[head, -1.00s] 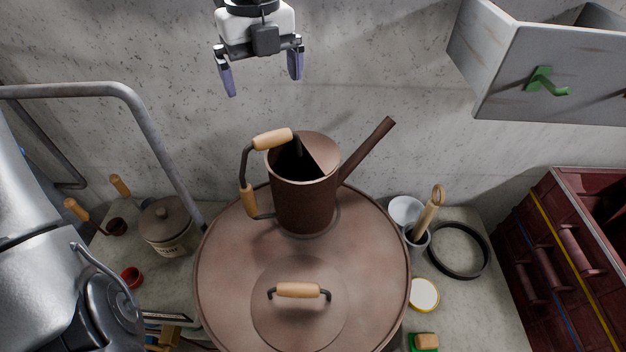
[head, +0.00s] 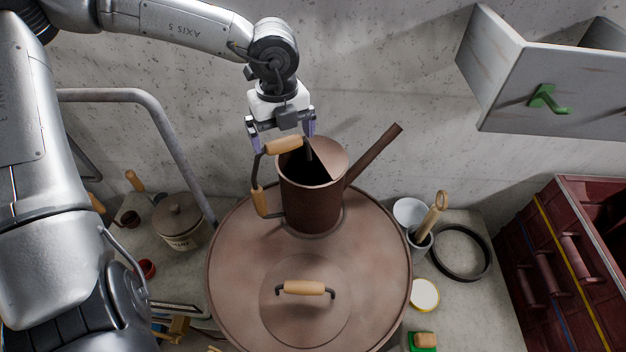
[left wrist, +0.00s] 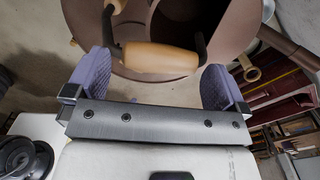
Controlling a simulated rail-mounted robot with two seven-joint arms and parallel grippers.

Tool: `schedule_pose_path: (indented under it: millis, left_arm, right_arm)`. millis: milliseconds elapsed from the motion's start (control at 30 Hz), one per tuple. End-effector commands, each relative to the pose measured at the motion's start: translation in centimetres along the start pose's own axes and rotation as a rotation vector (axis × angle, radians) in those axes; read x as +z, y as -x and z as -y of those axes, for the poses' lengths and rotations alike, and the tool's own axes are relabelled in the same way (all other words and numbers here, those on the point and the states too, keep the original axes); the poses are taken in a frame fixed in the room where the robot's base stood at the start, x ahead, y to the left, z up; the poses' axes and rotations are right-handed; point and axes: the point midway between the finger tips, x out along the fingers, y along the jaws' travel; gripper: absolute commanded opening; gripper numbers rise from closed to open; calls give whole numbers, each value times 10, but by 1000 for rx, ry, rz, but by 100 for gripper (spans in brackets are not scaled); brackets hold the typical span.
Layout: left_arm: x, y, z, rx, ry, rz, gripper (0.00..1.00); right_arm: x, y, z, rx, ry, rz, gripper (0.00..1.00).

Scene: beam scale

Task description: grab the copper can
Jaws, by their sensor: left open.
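The copper can (head: 312,205) is a brown watering can with a long spout to the upper right and a dark handle with wooden grips. It stands upright on a large round brown lid (head: 240,270). My left gripper (head: 283,140) is open at the can's top handle grip (head: 283,145), at the wall side of it. In the left wrist view the wooden grip (left wrist: 160,58) lies between the two purple fingers, with the can's rim (left wrist: 245,30) beyond. Whether a finger touches the grip I cannot tell. My right gripper is not in view.
The lid has its own wooden handle (head: 304,288). A grey pipe (head: 165,130) runs at the left near a lidded pot (head: 180,222). Cups (head: 408,212), a black ring (head: 462,252) and a dark red crate (head: 540,260) are at the right. A grey box (head: 545,85) juts out above.

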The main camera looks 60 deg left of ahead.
Motion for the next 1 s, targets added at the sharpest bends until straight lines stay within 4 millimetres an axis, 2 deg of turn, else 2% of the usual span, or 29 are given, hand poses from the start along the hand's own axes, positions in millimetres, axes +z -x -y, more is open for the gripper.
schedule_pose_path:
  millis: [300,1000]
  left_arm:
    - [0,-4,0,-1,-1,1,100]
    - [0,-4,0,0,-1,1,33]
  right_arm:
    - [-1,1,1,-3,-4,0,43]
    - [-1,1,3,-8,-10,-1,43]
